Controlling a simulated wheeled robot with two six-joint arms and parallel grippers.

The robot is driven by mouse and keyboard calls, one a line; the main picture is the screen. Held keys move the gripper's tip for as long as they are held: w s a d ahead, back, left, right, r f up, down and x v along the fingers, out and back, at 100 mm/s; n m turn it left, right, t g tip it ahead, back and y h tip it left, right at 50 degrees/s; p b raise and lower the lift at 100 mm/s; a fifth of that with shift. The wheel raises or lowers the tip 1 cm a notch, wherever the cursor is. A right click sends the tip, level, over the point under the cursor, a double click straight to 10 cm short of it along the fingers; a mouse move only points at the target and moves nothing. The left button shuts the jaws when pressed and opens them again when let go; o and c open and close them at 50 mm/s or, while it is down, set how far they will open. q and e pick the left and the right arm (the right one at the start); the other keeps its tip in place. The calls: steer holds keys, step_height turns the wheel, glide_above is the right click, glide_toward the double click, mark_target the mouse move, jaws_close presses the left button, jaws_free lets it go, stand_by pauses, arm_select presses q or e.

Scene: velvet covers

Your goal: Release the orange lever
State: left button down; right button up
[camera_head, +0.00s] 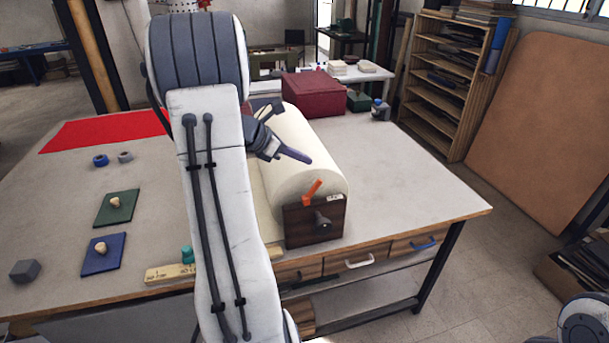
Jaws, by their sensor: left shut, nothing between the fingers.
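The orange lever (312,192) sits at the front end of a large cream roll (293,149), just above a dark wooden end block (301,226) with a metal knob (322,219). The lever leans up to the right. My left gripper (308,160) is shut and empty. Its fingertips point right over the roll, behind and above the lever, and look apart from it. My left arm hides the roll's left side and part of the table. Of my right arm only a rounded part shows at the lower right corner; its gripper is out of view.
The grey table (420,190) holds a red cloth (100,130), a dark red box (312,92), a blue-capped bottle (380,110), a green pad (117,208), a blue pad (104,254) and a grey block (25,270). The table's right side is clear.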

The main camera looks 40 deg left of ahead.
arm_select(q)
steer(key=r, duration=0.2)
steer(key=s+r, duration=0.1)
steer(key=shift+s+a+r, duration=0.1)
steer(key=shift+a+r, duration=0.05)
steer(key=shift+r, duration=0.2)
